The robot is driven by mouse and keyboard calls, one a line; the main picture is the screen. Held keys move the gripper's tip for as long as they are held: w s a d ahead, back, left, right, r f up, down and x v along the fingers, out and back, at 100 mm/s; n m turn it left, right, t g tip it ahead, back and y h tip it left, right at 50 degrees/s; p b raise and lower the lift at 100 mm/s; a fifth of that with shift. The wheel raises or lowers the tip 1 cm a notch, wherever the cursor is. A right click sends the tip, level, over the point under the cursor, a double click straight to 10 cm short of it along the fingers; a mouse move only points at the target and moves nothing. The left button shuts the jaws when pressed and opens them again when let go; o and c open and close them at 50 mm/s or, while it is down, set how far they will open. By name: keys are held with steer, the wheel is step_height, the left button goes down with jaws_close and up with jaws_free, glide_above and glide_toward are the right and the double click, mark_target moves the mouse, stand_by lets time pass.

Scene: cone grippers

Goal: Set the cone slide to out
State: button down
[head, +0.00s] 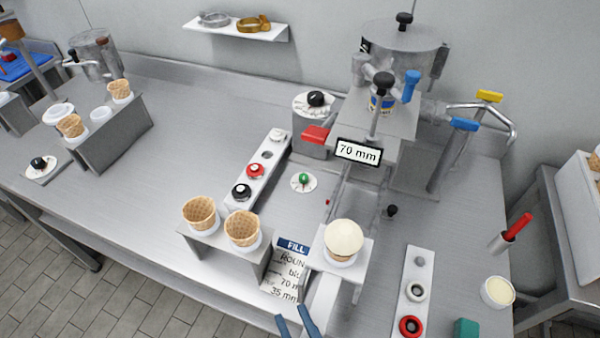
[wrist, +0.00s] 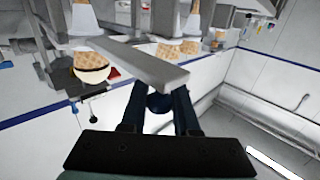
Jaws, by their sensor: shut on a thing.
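The cone slide's white plate (head: 361,256) stands at the front of the counter, forward of the filling machine (head: 402,125), with bare rails (head: 352,203) behind it. A waffle cone (head: 342,259) topped with a pale cream dome (head: 344,236) sits upright in it. A light bar (head: 322,294) runs from the plate's side down toward the front edge. My gripper (head: 294,316) is low at the front edge, beside this bar. In the wrist view, my gripper (wrist: 160,100) is shut on a dark round knob (wrist: 159,103). The knob is hidden in the head view.
A "70 mm" sign (head: 359,152) is on the machine. A white strip with round buttons (head: 415,290) and a cream tub (head: 497,291) lie right.

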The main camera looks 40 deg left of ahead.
steer(key=shift+s, duration=0.15)
steer(key=c, duration=0.9)
jaws_free()
steer(key=shift+o, duration=1.1)
steer(key=shift+s+d, duration=0.15)
steer(key=b+v, duration=0.3)
steer(key=v, duration=0.9)
steer(key=shift+d, duration=0.35)
steer(key=shift+s, duration=0.15)
